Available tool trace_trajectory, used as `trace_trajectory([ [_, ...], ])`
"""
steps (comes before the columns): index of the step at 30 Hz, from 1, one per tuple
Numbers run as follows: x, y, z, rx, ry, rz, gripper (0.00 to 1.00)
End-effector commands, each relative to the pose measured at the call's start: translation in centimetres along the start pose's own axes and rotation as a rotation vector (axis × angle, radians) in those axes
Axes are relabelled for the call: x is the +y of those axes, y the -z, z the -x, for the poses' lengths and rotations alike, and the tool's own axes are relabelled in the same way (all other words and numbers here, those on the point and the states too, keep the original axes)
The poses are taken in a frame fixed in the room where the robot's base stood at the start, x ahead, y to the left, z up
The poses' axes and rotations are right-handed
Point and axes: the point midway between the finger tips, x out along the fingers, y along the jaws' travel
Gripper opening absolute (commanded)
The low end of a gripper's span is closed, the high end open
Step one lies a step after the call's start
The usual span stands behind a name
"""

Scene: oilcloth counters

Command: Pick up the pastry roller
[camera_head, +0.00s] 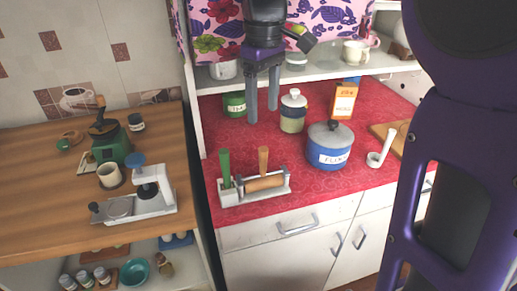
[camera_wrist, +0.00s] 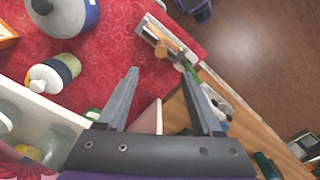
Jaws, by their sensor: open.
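The pastry roller (camera_head: 265,183) has a light wooden cylinder and lies in a white rack (camera_head: 228,198) near the front left edge of the red counter. An upright wooden handle rises beside the cylinder; I cannot tell whether they are joined. A green handle (camera_head: 225,168) stands at the rack's left end. The wrist view shows the roller (camera_wrist: 160,48) in its rack at the upper middle, partly hidden by handles. My gripper (camera_head: 262,115) is open and empty, above and behind the rack, pointing down. Its fingers (camera_wrist: 159,69) are apart from the roller in the wrist view.
A shelf (camera_head: 325,70) crosses the back. A wooden counter (camera_head: 50,205) with kitchen devices is at left.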

Motion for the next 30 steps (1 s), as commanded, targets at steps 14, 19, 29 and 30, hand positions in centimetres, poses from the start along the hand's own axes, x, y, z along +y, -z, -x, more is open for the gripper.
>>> trace_trajectory([
  [14, 0.0, -0.1, -9.8, -0.003, 0.0, -0.002, 0.67],
  [19, 0.0, -0.1, -10.8, -0.001, -0.001, -0.002, 0.67],
  [29, -0.2, -0.4, -15.2, -0.003, 0.001, -0.003, 0.67],
  [30, -0.2, -0.4, -15.6, -0.003, 0.001, -0.003, 0.67],
])
